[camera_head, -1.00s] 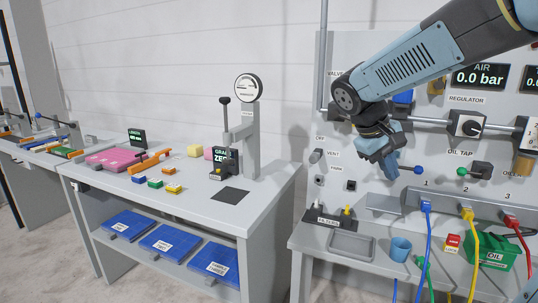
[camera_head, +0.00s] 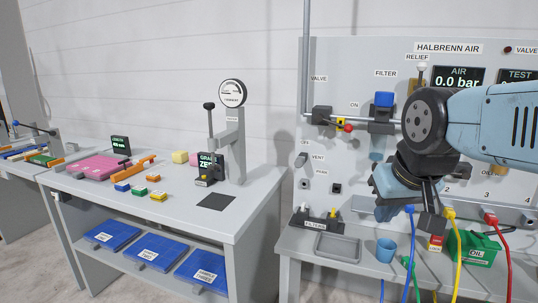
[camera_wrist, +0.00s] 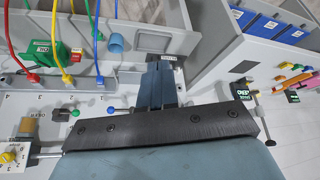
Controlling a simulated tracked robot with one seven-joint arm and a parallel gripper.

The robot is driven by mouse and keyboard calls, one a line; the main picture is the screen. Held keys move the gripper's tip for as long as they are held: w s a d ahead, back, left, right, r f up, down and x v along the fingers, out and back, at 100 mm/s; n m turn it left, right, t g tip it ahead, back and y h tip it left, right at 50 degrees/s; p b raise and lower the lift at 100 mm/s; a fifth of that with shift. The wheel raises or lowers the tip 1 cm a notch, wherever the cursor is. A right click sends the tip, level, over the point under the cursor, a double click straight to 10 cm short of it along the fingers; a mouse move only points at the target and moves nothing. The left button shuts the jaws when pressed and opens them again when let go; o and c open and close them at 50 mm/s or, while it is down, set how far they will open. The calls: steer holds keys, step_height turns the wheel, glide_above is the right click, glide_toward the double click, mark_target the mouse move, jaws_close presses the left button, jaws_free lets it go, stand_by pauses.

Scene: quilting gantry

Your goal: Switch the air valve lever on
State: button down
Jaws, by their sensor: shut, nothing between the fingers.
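The air valve (camera_head: 322,115) sits on the pipe at the left of the grey panel, under a VALVE label. Its lever, with a yellow part and a red knob (camera_head: 348,128), points right and slightly down. The ON label is above the knob; the OFF label is below and left of the valve. The AIR display (camera_head: 459,80) reads 0.0 bar. My gripper (camera_head: 430,222) is right of and below the lever, well apart from it, pointing down, shut and empty. In the wrist view my gripper's fingers (camera_wrist: 160,84) are together; I cannot make out the red knob there.
The blue-topped filter (camera_head: 383,110) stands on the pipe right of the valve. Below are a filters holder (camera_head: 315,222), a grey tray (camera_head: 338,248), a blue cup (camera_head: 386,250), a green OIL box (camera_head: 474,248) and coloured hoses. A gauge stand (camera_head: 233,140) is on the left bench.

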steer(key=w+d+f+n+g+h, duration=0.2)
steer(key=w+d+f+g+h, duration=0.4)
steer(key=w, duration=0.4)
steer(key=n+t+h, duration=0.8)
steer(key=t+h, duration=0.2)
steer(key=h, duration=0.5)
glide_toward(335, 124)
steer(key=s+a+f, duration=0.3)
steer(key=s+f, duration=0.2)
steer(key=x, duration=1.4)
steer(key=shift+w, duration=0.25)
